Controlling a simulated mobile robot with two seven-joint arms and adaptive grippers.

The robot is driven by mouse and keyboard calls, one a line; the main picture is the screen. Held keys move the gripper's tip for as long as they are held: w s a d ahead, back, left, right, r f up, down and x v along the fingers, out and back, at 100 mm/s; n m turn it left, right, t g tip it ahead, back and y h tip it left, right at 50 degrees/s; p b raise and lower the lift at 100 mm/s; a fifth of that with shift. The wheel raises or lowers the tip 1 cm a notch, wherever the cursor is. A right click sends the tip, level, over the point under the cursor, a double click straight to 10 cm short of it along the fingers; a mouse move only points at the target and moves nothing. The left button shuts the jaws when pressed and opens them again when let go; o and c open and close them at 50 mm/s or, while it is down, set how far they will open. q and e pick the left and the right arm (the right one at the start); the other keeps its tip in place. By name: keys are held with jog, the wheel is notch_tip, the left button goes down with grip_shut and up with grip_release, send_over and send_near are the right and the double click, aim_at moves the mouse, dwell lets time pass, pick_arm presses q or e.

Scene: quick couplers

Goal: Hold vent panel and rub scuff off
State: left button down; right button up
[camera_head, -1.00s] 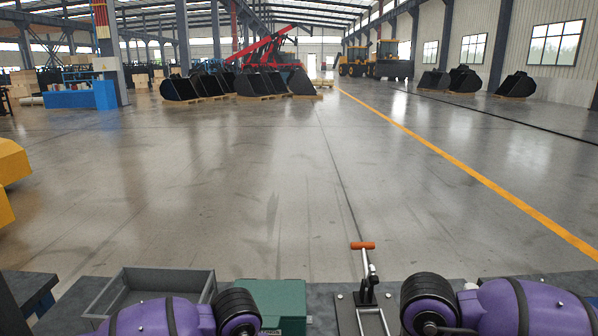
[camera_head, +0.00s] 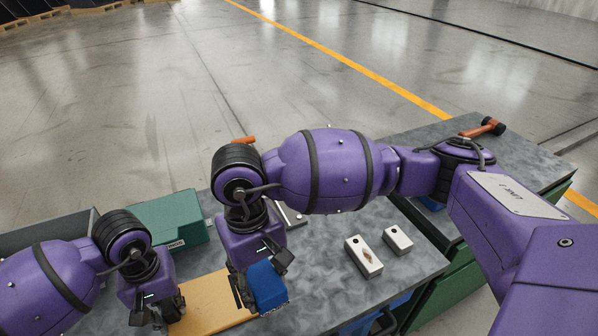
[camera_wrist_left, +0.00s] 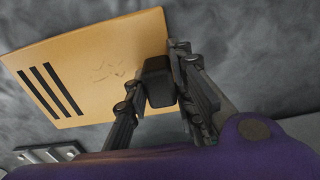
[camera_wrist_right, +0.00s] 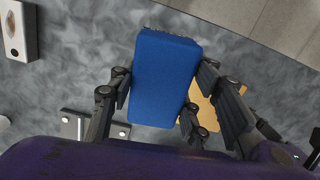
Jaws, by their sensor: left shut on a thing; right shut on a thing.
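The vent panel (camera_head: 212,304) is a flat orange-yellow plate on the bench's left part. In the left wrist view the panel (camera_wrist_left: 95,60) shows black slots at one end and a faint dark scuff (camera_wrist_left: 118,72) near the middle. My left gripper (camera_head: 160,312) is shut on the panel's edge; a black block (camera_wrist_left: 158,82) shows between its fingers. My right gripper (camera_head: 262,284) is shut on a blue pad (camera_head: 267,287), beside the panel's right end. In the right wrist view the pad (camera_wrist_right: 165,78) partly hides the panel (camera_wrist_right: 203,108). I cannot tell whether the pad touches it.
A green box (camera_head: 168,222) and a grey tray (camera_head: 62,236) stand at the back left. Two pale metal blocks (camera_head: 363,257) (camera_head: 398,240) lie to the right on the grey bench. An orange handle (camera_head: 243,140) shows behind my right arm. A red-handled tool (camera_head: 482,128) lies far right.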

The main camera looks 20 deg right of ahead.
jog(key=w+a+f+m+t, duration=0.1)
jog(key=w+a, duration=0.3)
jog(key=a, duration=0.4)
jog(key=shift+w+a+f, duration=0.35)
jog(key=shift+a+f, duration=0.05)
jog(key=shift+f, duration=0.05)
jog(key=shift+f, duration=0.1)
jog(key=shift+f, duration=2.45)
jog(key=o, duration=0.6)
jog(key=c, duration=0.6)
